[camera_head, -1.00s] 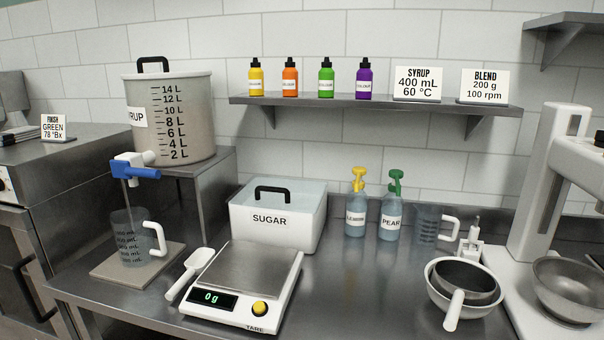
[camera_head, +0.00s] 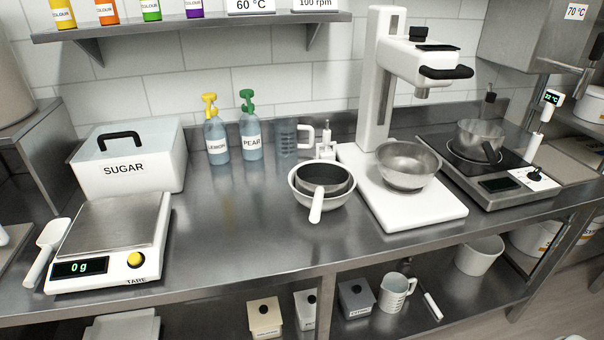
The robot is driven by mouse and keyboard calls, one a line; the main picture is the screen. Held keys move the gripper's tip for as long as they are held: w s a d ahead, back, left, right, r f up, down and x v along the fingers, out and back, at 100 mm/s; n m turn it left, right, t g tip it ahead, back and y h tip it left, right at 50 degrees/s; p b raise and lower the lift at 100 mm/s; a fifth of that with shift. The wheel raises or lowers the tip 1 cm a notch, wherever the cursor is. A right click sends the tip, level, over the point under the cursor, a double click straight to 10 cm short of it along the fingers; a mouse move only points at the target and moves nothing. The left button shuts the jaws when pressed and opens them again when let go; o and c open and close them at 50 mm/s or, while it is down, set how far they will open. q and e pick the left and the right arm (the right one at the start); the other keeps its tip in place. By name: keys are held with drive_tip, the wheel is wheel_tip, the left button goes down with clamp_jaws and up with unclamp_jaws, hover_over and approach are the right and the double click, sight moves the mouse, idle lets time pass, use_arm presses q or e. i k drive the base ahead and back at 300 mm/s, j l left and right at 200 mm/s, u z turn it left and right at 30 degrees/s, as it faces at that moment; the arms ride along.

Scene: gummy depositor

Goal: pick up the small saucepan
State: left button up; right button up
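A small steel saucepan (camera_head: 480,132) stands on the dark hob (camera_head: 463,186) at the right of the counter. A dark handle on it points toward the front right. The hob has a display and a dark knob on its front edge. Neither of my grippers shows in the view.
A white stand mixer (camera_head: 378,110) with a steel bowl (camera_head: 408,170) stands just left of the hob. A thermometer-like probe with a display (camera_head: 552,97) stands behind the hob's right side. A white bowl holding a sieve (camera_head: 345,199) sits left of the mixer.

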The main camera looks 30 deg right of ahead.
sight(477, 138)
drive_tip(key=z, duration=1)
